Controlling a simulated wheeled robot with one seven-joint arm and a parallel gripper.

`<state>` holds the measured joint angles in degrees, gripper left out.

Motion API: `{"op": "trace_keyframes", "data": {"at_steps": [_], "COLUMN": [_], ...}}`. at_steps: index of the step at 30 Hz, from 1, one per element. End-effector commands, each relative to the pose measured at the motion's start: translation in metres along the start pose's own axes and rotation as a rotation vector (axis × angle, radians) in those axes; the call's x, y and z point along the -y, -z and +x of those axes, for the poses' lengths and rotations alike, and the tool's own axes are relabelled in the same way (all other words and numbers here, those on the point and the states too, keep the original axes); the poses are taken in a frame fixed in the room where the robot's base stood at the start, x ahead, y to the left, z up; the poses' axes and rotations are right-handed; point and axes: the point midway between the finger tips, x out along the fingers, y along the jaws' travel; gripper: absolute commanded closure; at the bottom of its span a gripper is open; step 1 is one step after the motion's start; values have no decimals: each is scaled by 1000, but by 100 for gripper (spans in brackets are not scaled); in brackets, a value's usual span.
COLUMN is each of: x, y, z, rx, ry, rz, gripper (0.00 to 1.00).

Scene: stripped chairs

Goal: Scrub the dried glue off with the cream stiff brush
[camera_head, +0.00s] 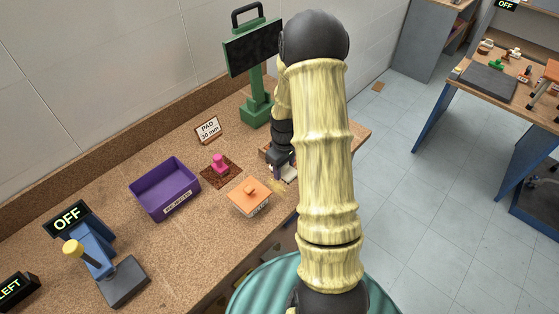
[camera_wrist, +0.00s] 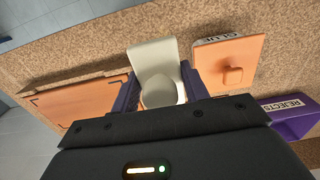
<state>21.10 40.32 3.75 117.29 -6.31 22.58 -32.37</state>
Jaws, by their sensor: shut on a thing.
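My gripper (camera_head: 282,164) is low over the far right part of the cork-brown bench, partly hidden behind my arm in the head view. In the wrist view my gripper (camera_wrist: 160,90) has its two purple fingers shut on a cream piece (camera_wrist: 153,57), which looks like the cream stiff brush. Its bristles are not clearly visible. An orange-topped box with a knob (camera_head: 249,192) stands beside the gripper; in the wrist view this box (camera_wrist: 222,52) carries a label reading GLUE. A tan, fuzzy patch (camera_head: 277,187) shows between box and gripper; I cannot tell whether it is dried glue.
An orange panel with dark corner marks (camera_wrist: 85,108) lies left of the fingers. A purple REJECTS tray (camera_head: 165,190), a pink knobbed piece (camera_head: 220,163) on a brown mat, a PAD 30 mm sign (camera_head: 208,130) and a green screen stand (camera_head: 257,85) are nearby.

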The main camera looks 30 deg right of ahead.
Motion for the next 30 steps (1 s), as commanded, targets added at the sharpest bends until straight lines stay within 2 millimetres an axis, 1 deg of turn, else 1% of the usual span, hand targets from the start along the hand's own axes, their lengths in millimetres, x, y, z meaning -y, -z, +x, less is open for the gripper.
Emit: {"op": "trace_keyframes", "data": {"at_steps": [12, 17, 30], "x": [0, 0, 0], "y": [-1, -1, -1], "z": [-1, 12, 54], "rx": [0, 1, 1], "ry": [0, 0, 0], "rz": [-1, -1, -1], "gripper": [73, 73, 73]}}
